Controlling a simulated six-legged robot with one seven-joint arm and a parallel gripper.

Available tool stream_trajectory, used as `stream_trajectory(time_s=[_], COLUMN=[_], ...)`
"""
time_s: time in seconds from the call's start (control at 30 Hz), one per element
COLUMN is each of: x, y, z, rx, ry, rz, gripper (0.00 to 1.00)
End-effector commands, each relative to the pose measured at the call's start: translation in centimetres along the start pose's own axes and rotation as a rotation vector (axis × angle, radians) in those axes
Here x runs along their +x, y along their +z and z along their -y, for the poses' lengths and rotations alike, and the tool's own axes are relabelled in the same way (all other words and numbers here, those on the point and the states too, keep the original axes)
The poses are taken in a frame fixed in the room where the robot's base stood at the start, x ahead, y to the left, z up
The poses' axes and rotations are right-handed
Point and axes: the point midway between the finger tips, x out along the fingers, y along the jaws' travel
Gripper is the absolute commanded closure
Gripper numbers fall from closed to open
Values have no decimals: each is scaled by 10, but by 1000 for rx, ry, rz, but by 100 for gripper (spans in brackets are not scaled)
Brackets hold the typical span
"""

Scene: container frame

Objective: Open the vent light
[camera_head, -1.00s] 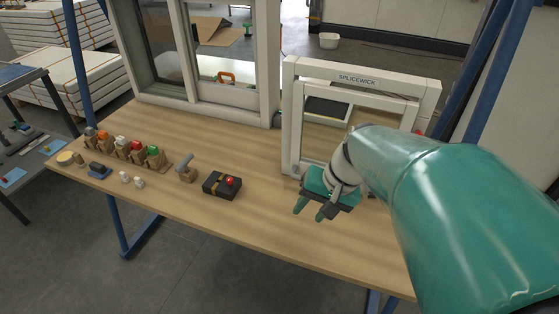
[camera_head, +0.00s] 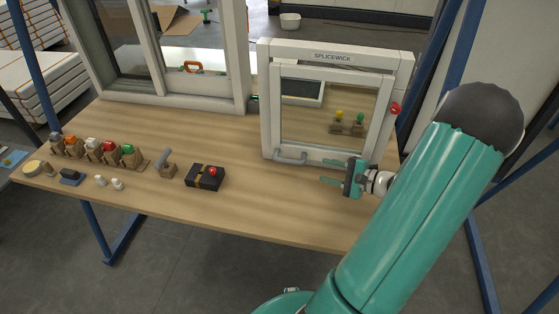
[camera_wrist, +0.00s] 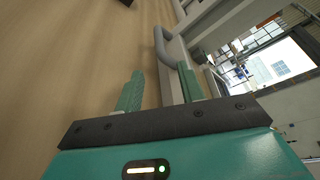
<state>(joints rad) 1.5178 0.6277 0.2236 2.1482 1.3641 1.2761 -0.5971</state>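The vent light (camera_head: 328,110) is a small white-framed window marked SPLICEWICK, standing upright on the right of the bench in the head view. A narrow gap shows under its top rail; I cannot tell whether the sash is fully closed. A grey bar handle (camera_head: 290,158) sits at its lower left. My gripper (camera_head: 326,171) is open and empty, just right of the handle, with its fingers pointing left toward it. In the wrist view the handle (camera_wrist: 162,45) lies just beyond the fingertips of my gripper (camera_wrist: 160,72); contact is unclear.
A red knob (camera_head: 395,108) is on the right side of the frame. A larger window (camera_head: 170,55) stands behind to the left. A black box with a red button (camera_head: 205,176), a lever block (camera_head: 168,165) and several coloured knobs lie left. Bare bench lies before the handle.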

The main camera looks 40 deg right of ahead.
Motion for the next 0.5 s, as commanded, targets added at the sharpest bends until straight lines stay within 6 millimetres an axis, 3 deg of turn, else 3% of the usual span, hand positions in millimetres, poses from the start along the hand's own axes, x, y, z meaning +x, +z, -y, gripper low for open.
stream_trajectory(time_s=[0.17, 0.5], x=[11, 76], y=[-2, -1], z=[0, 0], rx=[0, 1], ry=[-4, -1], rz=[-1, 1], gripper=[61, 61])
